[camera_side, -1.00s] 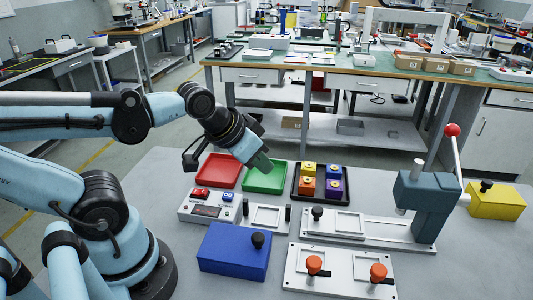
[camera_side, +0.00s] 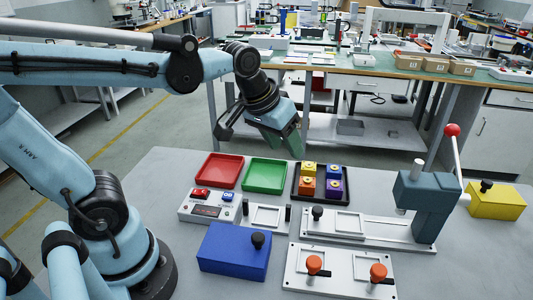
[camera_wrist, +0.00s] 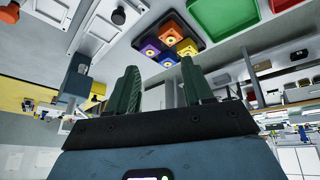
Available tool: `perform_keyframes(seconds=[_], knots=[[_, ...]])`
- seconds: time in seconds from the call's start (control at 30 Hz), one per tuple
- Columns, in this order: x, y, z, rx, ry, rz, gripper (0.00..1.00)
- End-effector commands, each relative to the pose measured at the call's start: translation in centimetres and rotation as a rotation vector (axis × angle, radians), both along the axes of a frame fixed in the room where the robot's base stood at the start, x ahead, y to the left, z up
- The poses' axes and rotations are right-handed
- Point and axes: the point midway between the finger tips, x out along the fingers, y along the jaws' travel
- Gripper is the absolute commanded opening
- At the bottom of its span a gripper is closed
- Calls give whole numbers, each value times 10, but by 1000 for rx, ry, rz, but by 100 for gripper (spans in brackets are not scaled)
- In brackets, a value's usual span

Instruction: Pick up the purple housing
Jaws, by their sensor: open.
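The purple housing (camera_side: 334,187) is a small cube with a yellow ring on top. It sits at the front right of a black tray (camera_side: 321,199), beside orange, yellow and blue housings. In the wrist view the purple housing (camera_wrist: 151,48) shows beyond the fingertips, at the left of the group. My gripper (camera_side: 290,142) is above and behind the tray's left side, apart from the housings. In the wrist view its two green fingers (camera_wrist: 160,75) are spread with nothing between them.
A green tray (camera_side: 264,175) and a red tray (camera_side: 219,171) stand left of the black tray. A lever press (camera_side: 422,205) rises at the right. White fixtures (camera_side: 340,272), a blue box (camera_side: 234,251) and a button panel (camera_side: 207,208) stand in front.

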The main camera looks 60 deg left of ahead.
Motion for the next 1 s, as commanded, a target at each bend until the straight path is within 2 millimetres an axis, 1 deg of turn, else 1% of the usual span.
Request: perform_keyframes(seconds=[0.03, 0.13, 0.27, 0.47, 0.6, 0.7, 0.8, 1.0], knots=[[12, -2, 4, -15, 28, 29, 51], [33, -5, 8, -46, 88, 98, 51], [60, -9, 8, -77, 166, 189, 51], [101, -15, -3, -111, 282, 335, 51], [125, -20, -17, -122, 356, 436, 51], [137, -24, -28, -125, 398, 496, 51], [145, -26, -36, -125, 427, 537, 51], [150, -27, -48, -125, 448, 570, 51]])
